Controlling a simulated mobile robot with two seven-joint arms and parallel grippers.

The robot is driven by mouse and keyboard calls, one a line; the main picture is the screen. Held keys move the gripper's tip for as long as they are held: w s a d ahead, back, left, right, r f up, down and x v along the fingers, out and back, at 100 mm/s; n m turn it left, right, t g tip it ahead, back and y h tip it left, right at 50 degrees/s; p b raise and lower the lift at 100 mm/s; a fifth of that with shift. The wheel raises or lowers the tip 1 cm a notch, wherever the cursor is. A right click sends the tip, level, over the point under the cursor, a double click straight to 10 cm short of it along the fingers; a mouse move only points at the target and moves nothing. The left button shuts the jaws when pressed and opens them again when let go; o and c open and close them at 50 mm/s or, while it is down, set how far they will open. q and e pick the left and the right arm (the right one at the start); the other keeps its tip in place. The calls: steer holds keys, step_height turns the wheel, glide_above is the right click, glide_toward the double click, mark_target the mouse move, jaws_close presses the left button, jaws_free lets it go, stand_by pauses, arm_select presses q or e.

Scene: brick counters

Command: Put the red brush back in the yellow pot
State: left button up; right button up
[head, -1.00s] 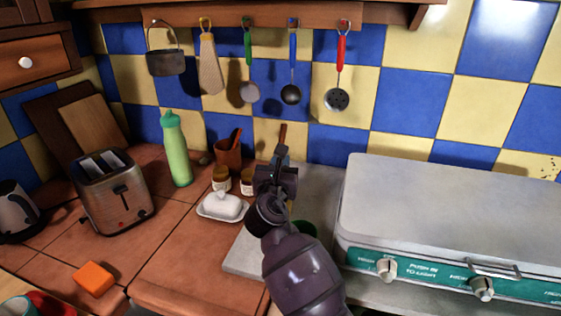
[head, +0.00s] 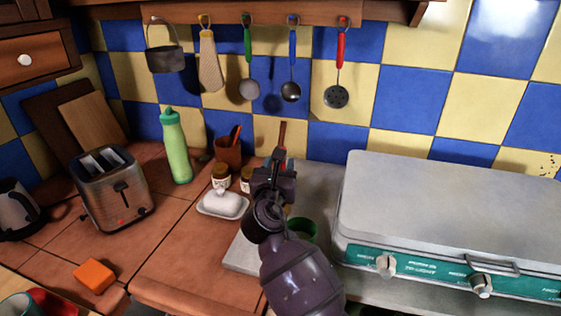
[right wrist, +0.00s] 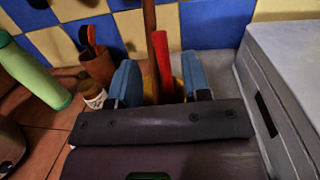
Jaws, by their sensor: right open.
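The red brush (right wrist: 163,62) stands nearly upright in the right wrist view, between the two blue fingers of my right gripper (right wrist: 160,62). The fingers are apart, with a gap on each side of the red handle. A yellow surface, likely the yellow pot (right wrist: 178,88), shows low behind the fingers. The gripper body hides the brush's lower end, so I cannot tell how it sits in the pot. In the head view my right gripper (head: 279,160) hides most of the pot and brush. My left gripper is in neither view.
A brown wooden handle (right wrist: 149,40) stands just left of the brush. A terracotta pot (head: 228,150), small jars (head: 221,176), a white butter dish (head: 222,204) and a green bottle (head: 175,148) stand left. A green cup (head: 302,228) is near my arm. A grill (head: 450,205) fills the right.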

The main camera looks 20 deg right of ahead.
steer(key=r+v, duration=0.1)
steer(key=v, duration=0.7)
steer(key=shift+s+a+f, duration=0.25)
steer(key=shift+s+f, duration=0.15)
steer(key=shift+f, duration=0.05)
